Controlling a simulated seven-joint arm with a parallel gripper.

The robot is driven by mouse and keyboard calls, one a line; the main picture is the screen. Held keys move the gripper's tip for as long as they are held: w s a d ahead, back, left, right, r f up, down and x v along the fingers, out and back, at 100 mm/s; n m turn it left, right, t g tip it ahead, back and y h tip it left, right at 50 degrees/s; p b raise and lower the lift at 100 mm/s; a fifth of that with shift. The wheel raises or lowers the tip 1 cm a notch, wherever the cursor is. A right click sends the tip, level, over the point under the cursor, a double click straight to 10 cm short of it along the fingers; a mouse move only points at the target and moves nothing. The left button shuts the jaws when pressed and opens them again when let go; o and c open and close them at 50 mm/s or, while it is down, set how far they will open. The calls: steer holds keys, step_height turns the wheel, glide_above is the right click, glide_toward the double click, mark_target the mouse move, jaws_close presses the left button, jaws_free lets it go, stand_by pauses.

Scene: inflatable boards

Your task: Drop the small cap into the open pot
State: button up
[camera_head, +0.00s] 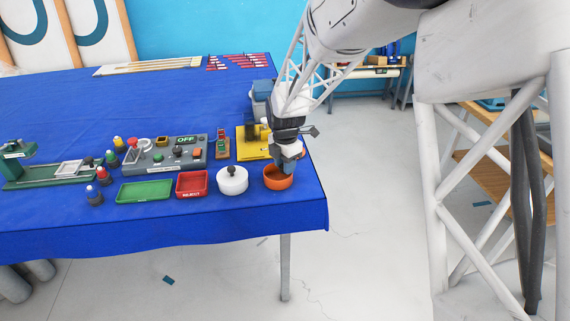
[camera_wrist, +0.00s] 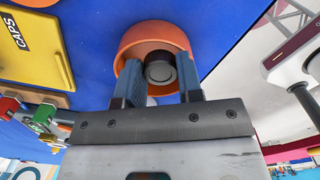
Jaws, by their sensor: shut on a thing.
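The open pot (camera_head: 278,183) is an orange round bowl near the right front corner of the blue table. It also shows in the wrist view (camera_wrist: 133,42), behind the fingertips. My gripper (camera_head: 287,165) is over the pot, pointing down. In the wrist view its two blue fingers (camera_wrist: 160,80) are shut on the small cap (camera_wrist: 159,66), a dark round piece with a grey face. The cap appears in front of the pot's opening; its exact height against the rim is hard to tell. In the head view the gripper hides the cap.
A white lidded pot (camera_head: 232,183) stands just left of the orange pot, with a red tray (camera_head: 192,185) and green tray (camera_head: 145,191) beyond. A yellow plate marked CAPS (camera_wrist: 28,45) lies behind. The table's right edge is close by.

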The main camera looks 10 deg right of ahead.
steer(key=o, duration=1.5)
steer(key=shift+c, duration=0.2)
steer(key=shift+r, duration=0.1)
steer(key=shift+r, duration=3.4)
